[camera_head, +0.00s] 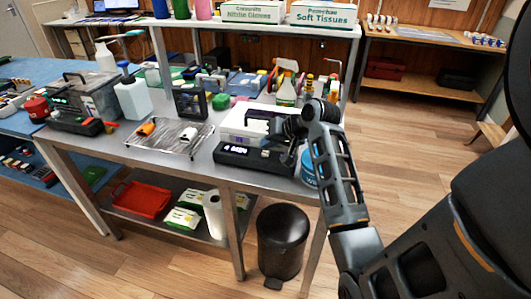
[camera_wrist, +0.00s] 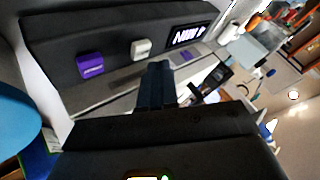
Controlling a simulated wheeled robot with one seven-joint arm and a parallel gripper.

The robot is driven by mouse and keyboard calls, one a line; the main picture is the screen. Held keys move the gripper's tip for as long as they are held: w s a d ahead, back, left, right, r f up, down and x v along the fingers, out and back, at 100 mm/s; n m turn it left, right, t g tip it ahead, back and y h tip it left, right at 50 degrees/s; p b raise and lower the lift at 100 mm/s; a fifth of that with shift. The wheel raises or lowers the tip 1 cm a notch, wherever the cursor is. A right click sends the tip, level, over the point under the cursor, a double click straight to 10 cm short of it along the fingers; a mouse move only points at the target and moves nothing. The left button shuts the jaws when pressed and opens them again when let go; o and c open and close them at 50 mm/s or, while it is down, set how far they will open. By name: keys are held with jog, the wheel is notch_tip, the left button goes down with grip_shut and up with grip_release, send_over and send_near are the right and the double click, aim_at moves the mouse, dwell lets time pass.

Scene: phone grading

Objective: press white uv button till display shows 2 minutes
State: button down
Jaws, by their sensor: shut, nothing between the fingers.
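The UV device has a white top (camera_head: 245,122) and a black front panel (camera_head: 250,162) near the front edge of the steel table. Its lit display (camera_head: 236,150) shows white characters that seem to include "MIN"; I cannot read the number surely. In the wrist view, the panel carries a purple button (camera_wrist: 91,65), a white button (camera_wrist: 141,48) and the display (camera_wrist: 186,36). My gripper (camera_wrist: 159,68) is shut and empty, its tips just below and right of the white button in the picture; contact cannot be told. In the head view, my gripper (camera_head: 290,150) is at the panel's right.
A blue round tub (camera_head: 309,167) stands right of the device. A wire rack (camera_head: 170,138) with small items lies to the left. A spray bottle (camera_head: 286,88) and other bottles stand behind.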

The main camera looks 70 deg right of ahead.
aim_at(268, 154)
jog(key=shift+f, duration=0.2)
jog(key=shift+f, duration=0.25)
jog(key=shift+f, duration=0.5)
dwell(0.7)
jog(key=shift+r, duration=0.1)
jog(key=shift+r+p, duration=0.85)
jog(key=shift+p, duration=0.15)
notch_tip(268, 154, up, 5)
jog(key=p, duration=0.5)
dwell(0.8)
